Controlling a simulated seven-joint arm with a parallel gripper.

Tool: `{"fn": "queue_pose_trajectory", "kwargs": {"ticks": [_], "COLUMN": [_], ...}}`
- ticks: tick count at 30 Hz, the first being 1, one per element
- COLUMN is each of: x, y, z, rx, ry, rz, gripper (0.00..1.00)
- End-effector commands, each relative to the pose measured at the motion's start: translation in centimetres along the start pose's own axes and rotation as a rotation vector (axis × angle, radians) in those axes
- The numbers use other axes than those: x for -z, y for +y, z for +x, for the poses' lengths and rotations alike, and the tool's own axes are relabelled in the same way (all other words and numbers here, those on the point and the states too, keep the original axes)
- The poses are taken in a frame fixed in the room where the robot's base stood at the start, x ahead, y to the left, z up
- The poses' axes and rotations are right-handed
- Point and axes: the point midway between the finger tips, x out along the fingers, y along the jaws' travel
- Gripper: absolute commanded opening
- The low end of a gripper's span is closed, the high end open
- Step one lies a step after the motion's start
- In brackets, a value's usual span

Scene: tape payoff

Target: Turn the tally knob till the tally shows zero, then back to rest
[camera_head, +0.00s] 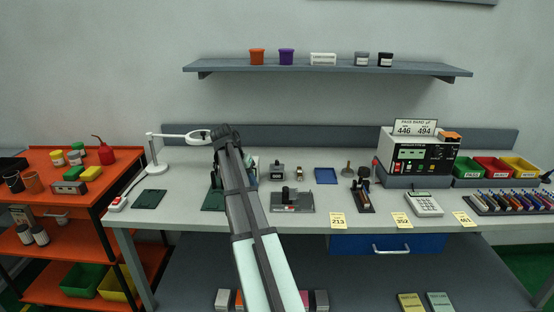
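My arm (247,215) reaches up from the bottom edge to a dark joint (226,132) in front of the bench's back. My gripper's fingers cannot be made out; the arm hides the area below that joint. A small box-like device with a dark top (277,171) stands right of the arm and may be the tally; its digits and any knob are too small to read. A grey fixture with a dark upright part (292,199) sits in front of it. A dark green device (213,195) is partly hidden behind my arm.
The grey bench (185,208) carries a magnifier lamp (156,160), a blue tray (326,176), a calculator (424,204) and a panelled instrument (420,158). Coloured bins (492,168) and a rack of pens (515,202) stand at the right. An orange cart (60,202) stands left.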

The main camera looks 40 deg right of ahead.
Motion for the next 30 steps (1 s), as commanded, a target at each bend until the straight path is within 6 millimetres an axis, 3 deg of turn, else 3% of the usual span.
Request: {"fn": "queue_pose_trajectory", "kwargs": {"ticks": [1,6,9,13,19,23,30], "x": [4.2,13.7,18.7,23.4,26.6,26.6,25.9], "y": [-0.1,1.9,3.6,5.7,7.5,7.6,6.5], "z": [-0.7,-2.1,-3.0,-3.9,-4.5,-4.0,-0.9], "rx": [0.028,0.131,0.188,0.243,0.287,0.292,0.291], "ry": [-0.024,-0.111,-0.155,-0.199,-0.23,-0.235,-0.235], "rz": [0.04,0.165,0.23,0.291,0.337,0.342,0.341], "gripper": [0.31,0.31,0.31,0.31,0.31,0.31,0.31]}}
